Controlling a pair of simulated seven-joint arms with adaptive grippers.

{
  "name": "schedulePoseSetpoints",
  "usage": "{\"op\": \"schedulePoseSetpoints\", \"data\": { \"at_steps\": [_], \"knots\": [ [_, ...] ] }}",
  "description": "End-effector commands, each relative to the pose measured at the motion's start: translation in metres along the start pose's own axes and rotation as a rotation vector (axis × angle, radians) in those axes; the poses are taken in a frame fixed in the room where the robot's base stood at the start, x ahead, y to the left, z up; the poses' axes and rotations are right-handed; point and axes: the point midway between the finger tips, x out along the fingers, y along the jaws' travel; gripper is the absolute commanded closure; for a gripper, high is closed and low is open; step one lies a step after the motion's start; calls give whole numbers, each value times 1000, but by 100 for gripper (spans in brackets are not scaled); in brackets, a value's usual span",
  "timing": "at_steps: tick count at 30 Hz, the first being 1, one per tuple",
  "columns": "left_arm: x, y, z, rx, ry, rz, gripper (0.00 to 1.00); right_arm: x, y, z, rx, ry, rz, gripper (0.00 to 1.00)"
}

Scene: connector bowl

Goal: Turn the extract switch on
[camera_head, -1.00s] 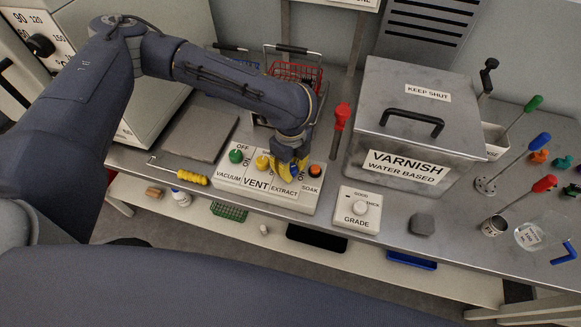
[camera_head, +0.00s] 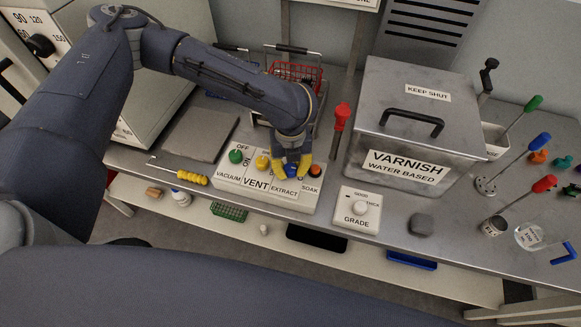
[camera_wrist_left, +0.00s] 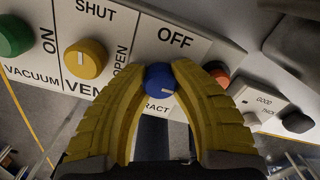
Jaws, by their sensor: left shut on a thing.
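The extract switch is a round blue knob (camera_head: 291,172) on the white switch panel (camera_head: 229,187), above the EXTRACT label. In the left wrist view, the blue knob (camera_wrist_left: 159,79) has a short white mark on its face, and OFF is printed above it. My left gripper (camera_head: 292,170) has its yellow fingers on either side of the knob. The left wrist view shows the gripper (camera_wrist_left: 160,80) shut on it at the fingertips. Part of the EXTRACT label is hidden by a finger there. My right gripper is not in view.
On the panel are a green VACUUM knob (camera_head: 236,156), a yellow VENT knob (camera_head: 262,162) and an orange SOAK knob (camera_head: 315,171), close to the left gripper. A GRADE box (camera_head: 346,219) and a metal VARNISH tank (camera_head: 400,135) stand to the right. A yellow-handled tool (camera_head: 193,178) lies left.

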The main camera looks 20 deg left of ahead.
Motion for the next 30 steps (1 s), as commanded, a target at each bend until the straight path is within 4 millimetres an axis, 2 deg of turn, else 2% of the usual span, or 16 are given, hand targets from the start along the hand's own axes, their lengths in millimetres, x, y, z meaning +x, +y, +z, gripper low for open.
{"op": "schedulePoseSetpoints", "data": {
  "at_steps": [16,17,18,24,30],
  "knots": [
    [0,0,0,24,1,1,100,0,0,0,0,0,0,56],
    [0,0,0,24,1,1,74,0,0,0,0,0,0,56],
    [0,0,0,23,1,1,70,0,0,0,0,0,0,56],
    [0,0,0,23,0,1,47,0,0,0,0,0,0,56],
    [0,0,0,22,0,0,45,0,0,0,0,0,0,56]
  ]
}}
